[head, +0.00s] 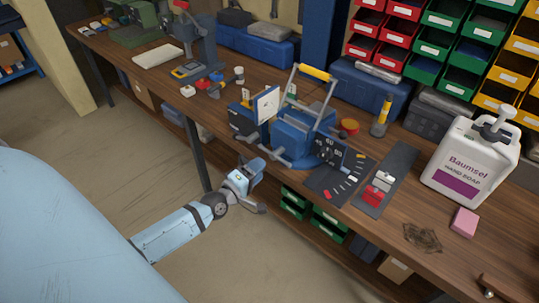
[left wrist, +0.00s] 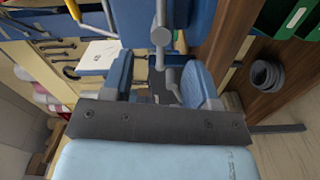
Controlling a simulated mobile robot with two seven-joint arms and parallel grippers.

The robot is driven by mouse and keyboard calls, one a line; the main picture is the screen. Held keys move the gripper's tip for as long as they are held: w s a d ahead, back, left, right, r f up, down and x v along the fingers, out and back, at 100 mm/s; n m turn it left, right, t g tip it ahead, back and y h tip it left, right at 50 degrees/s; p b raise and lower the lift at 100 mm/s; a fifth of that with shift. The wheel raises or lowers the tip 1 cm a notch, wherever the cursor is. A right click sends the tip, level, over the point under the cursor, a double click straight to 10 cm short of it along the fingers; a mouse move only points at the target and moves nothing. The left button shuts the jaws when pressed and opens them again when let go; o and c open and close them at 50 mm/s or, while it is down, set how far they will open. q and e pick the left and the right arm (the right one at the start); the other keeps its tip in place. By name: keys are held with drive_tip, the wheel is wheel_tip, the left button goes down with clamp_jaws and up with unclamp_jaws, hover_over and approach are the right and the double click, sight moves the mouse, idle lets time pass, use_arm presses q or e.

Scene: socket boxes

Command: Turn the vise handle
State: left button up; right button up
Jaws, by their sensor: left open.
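A blue vise (head: 291,138) is mounted at the front edge of the wooden bench. Its grey handle (head: 276,156) sticks out at the front. In the left wrist view the grey handle (left wrist: 161,35) is a bar with a knobbed end, in front of the blue vise body (left wrist: 185,12). My left gripper (head: 259,187) is open in front of the bench edge, just below and left of the vise. In the left wrist view, the grey screw end shows beyond the gap between its blue fingers (left wrist: 160,82). I cannot tell whether they touch it. My right gripper is not in view.
The wooden bench (head: 455,245) is crowded. A carrier with a yellow handle (head: 316,73) stands behind the vise. The floor (head: 130,170) in front is clear.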

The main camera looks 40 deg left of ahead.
use_arm(q)
drive_tip(key=shift+s+a, duration=0.2)
drive_tip(key=shift+s, duration=2.05)
